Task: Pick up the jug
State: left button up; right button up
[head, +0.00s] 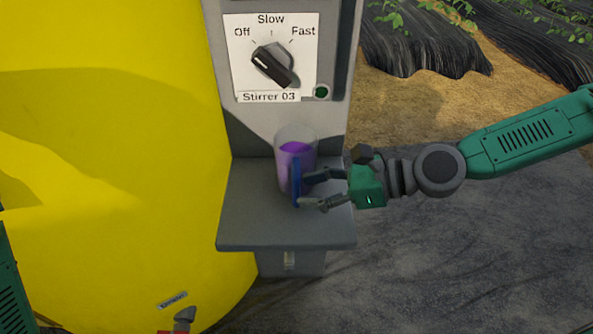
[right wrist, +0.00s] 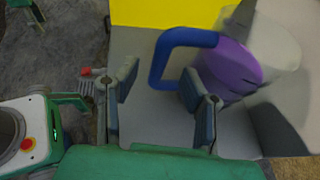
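The jug (head: 294,152) is a clear vessel with purple liquid in it and a blue handle on the side facing my right gripper. It stands upright on a grey shelf (head: 250,222). My right gripper (head: 306,190) is open, with its fingers reaching toward the handle from the right. In the right wrist view, the jug (right wrist: 232,66) is at the upper right, and its handle shows just beyond and between the parted fingertips (right wrist: 160,78). I cannot tell whether a finger touches the handle. My left gripper is not in view.
A grey column with a stirrer dial (head: 272,64) marked Off, Slow and Fast rises behind the shelf. A large yellow tank (head: 110,150) stands close on the left. Dark ground lies free to the right, with covered plant beds (head: 420,45) behind.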

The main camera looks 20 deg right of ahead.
aim_at(296, 191)
jog(key=shift+x, duration=1.6)
grip_shut()
jog(key=shift+r, duration=0.1)
jog(key=shift+r, duration=0.1)
